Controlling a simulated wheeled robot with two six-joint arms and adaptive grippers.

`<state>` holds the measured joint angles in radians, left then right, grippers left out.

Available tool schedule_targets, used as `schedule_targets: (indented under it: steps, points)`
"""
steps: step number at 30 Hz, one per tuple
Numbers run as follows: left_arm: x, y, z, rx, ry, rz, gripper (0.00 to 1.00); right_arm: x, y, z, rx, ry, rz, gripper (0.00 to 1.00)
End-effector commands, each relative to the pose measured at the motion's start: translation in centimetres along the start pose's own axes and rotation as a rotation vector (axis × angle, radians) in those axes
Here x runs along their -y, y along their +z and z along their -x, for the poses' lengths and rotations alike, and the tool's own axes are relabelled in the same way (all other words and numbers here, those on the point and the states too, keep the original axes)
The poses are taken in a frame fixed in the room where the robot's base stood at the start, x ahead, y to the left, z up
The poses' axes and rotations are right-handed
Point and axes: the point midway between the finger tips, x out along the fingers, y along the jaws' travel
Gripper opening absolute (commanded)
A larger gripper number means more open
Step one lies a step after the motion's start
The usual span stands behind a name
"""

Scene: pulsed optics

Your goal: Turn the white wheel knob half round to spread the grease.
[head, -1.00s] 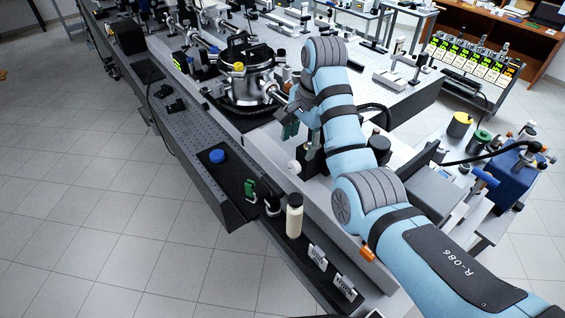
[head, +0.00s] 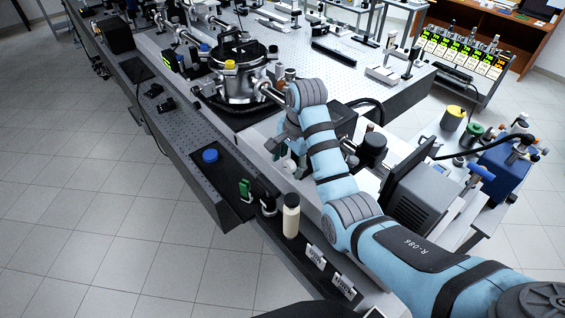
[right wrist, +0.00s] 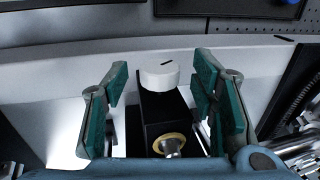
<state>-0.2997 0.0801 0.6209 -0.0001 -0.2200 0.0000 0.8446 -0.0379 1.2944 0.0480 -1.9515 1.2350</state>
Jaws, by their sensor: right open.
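The white wheel knob (right wrist: 160,75) shows in the right wrist view as a round white cap with a dark mark on top. It sits at the end of a black block with a brass-ringed fitting. In the head view the knob (head: 288,164) is small and close to my right gripper. My right gripper (right wrist: 161,95) is open, with green-padded fingers on either side of the knob and apart from it. In the head view my right arm hides most of this gripper and the black block. My left gripper is not in view.
A round steel chamber (head: 240,85) stands on the table behind. A blue-capped item (head: 210,156), a green item (head: 245,189) and a pale bottle (head: 291,216) stand along the table's near side. A grey boxy unit (head: 425,196) is right of my arm.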

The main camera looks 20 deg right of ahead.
Motion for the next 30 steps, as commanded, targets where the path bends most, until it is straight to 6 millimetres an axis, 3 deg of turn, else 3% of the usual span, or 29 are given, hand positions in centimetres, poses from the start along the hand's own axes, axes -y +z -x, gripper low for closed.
schedule_targets:
  steps: [14,23,30]
  points:
    - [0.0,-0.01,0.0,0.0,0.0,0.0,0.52,-0.36,-0.2,-1.13,-0.001,0.0,-0.006,0.52]
    - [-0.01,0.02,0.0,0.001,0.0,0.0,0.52,-0.34,-0.18,-1.12,-0.001,0.0,-0.005,0.06]
    - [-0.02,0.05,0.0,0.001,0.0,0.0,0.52,-0.06,-0.14,-1.13,0.001,0.08,-0.006,0.04]
